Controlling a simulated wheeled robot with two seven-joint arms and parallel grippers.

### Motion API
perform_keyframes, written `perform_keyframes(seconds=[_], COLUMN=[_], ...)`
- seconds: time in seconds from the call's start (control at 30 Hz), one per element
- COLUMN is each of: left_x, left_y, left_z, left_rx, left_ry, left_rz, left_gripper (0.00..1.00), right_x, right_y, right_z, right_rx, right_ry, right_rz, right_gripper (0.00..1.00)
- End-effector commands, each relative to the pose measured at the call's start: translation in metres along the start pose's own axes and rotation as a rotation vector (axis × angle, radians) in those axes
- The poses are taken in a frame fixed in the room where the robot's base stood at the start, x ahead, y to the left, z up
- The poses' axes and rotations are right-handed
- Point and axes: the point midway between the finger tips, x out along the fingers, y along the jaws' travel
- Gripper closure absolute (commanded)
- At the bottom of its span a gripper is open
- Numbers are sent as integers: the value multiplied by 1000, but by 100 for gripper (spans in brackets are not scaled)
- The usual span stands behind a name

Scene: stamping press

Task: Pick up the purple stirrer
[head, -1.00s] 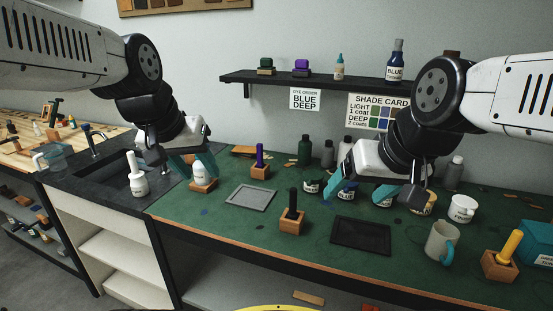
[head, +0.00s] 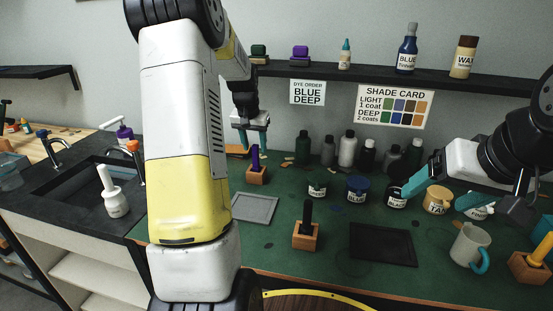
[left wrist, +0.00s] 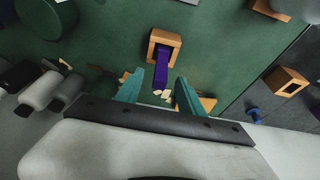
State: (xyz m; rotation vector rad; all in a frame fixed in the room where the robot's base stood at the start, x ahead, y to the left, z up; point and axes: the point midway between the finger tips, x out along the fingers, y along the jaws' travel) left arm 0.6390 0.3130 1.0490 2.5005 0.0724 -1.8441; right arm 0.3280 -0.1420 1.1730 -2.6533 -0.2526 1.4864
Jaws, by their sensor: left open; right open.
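The purple stirrer (head: 255,158) stands upright in a small wooden block holder (head: 256,177) on the green bench top. My left gripper (head: 254,148) is open and points down at the stirrer, with a teal finger on each side of its upper end. In the left wrist view the purple stirrer (left wrist: 162,68) rises from its wooden holder (left wrist: 164,40) toward the gap between the open fingers (left wrist: 158,84). Whether a finger touches it I cannot tell. My right gripper (head: 431,199) is open and empty over the jars on the right.
A grey tray (head: 254,208) lies in front of the stirrer's holder. A dark stirrer in a wooden block (head: 306,236) and a black tray (head: 382,244) are nearer. Several bottles and jars stand to the right. A shelf (head: 380,78) hangs above; the sink (head: 72,180) is left.

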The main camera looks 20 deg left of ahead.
Motion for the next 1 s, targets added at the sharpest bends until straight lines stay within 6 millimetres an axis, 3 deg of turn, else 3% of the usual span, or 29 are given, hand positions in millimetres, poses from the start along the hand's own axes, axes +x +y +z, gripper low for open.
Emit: perform_keyframes(seconds=[0.4,0.67,0.9,1.0], left_x=[51,56,56,56], left_y=[1,1,1,1], left_z=[1,0,0,0], left_rx=[0,0,0,0], left_ry=[-2,0,0,0], left_rz=[1,0,0,0], left_gripper=[55,55,100,100], right_x=[0,0,0,0], right_y=[0,0,0,0], right_z=[0,0,0,0], right_rx=[0,0,0,0], right_ry=[0,0,0,0], right_rz=[0,0,0,0], right_gripper=[20,20,20,20])
